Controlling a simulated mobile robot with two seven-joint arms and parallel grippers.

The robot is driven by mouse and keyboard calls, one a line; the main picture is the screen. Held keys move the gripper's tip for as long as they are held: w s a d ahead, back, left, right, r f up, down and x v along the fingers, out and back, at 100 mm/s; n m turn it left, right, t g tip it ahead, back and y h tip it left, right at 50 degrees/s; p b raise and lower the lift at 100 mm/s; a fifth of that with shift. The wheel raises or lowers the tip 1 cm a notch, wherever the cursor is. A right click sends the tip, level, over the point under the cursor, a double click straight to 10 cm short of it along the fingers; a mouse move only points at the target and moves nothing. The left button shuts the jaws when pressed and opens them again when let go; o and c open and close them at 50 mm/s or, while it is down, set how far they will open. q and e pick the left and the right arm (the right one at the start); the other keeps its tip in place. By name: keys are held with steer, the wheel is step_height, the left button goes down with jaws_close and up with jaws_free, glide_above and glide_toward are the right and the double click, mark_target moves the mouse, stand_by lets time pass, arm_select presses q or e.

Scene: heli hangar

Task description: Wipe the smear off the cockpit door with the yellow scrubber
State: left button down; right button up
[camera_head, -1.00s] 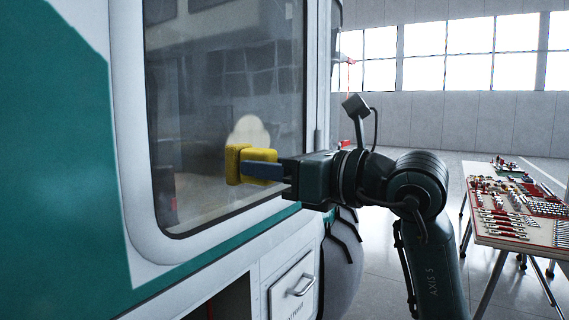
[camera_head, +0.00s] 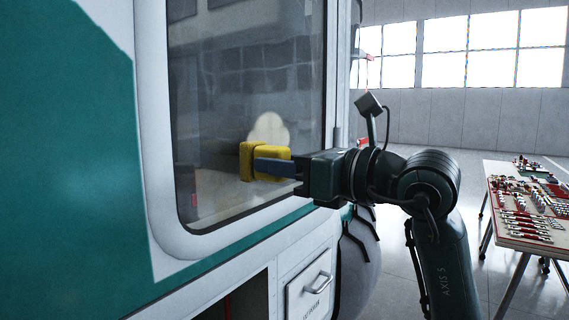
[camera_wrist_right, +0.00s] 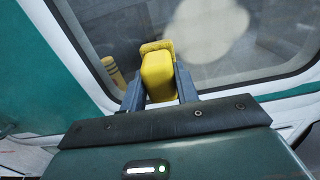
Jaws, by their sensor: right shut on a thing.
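The cockpit door (camera_head: 160,225) is white and green with a large dark window (camera_head: 215,110). A pale rounded smear (camera_head: 270,128) shows on the glass, and also in the right wrist view (camera_wrist_right: 207,30). My right gripper (camera_head: 272,166) is shut on the yellow scrubber (camera_head: 277,152), which is just below the smear in the head view. In the wrist view the scrubber (camera_wrist_right: 158,76) sits between the two fingers, with the smear above and right of it. A second yellow face beyond may be its reflection. I cannot tell whether scrubber and glass touch. My left gripper is out of view.
A drawer with a handle (camera_head: 319,283) and a dark opening are below the window. A table (camera_head: 500,195) covered with small parts stands at the right.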

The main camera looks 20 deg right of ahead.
steer(key=shift+w+a, duration=0.35)
steer(key=shift+w, duration=0.1)
